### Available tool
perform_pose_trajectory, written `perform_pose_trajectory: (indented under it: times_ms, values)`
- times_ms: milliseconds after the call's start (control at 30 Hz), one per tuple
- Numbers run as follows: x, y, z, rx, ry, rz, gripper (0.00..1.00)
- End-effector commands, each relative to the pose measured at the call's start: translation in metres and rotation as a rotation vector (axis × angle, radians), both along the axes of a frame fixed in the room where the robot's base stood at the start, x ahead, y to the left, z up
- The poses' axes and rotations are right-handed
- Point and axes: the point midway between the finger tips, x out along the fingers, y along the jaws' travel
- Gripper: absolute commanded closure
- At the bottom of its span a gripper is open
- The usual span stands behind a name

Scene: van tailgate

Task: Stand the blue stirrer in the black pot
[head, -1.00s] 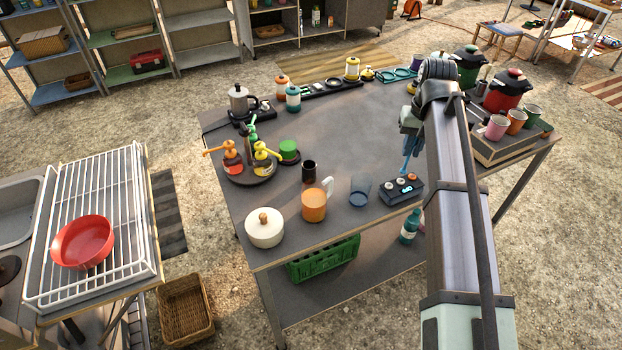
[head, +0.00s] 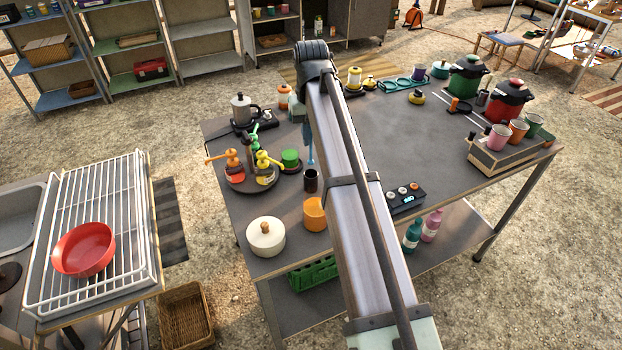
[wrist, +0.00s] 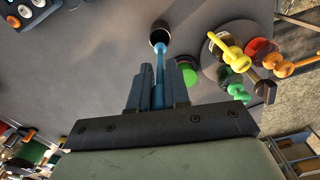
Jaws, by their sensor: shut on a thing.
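The blue stirrer (head: 310,148) is upright in my gripper, below the end of my arm. In the wrist view my gripper (wrist: 160,82) is shut on the stirrer (wrist: 160,65), which points away between the fingers. The black pot (head: 311,184) is a small dark cylinder on the table, directly below the stirrer. In the wrist view the pot (wrist: 160,29) shows its open mouth, and the stirrer's far end overlaps its near rim. I cannot tell whether that end is above the mouth or just inside it. My arm hides most of the gripper in the head view.
An orange mug (head: 315,214) stands just in front of the pot, partly behind my arm. A cream lidded pot (head: 265,238) is at front left. A round stand (head: 250,180) with coloured pump bottles and a green-topped container (head: 290,158) are close left. The table's middle right is clear.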

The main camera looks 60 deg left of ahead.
Motion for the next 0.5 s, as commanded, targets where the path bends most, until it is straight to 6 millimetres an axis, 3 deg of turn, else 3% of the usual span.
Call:
perform_pose_trajectory:
  times_ms: [300,500]
  values:
    - [0.0,-0.001,-0.047,-0.001,0.0,0.0,1.0]
    - [0.0,0.0,-0.062,0.0,0.0,0.0,1.0]
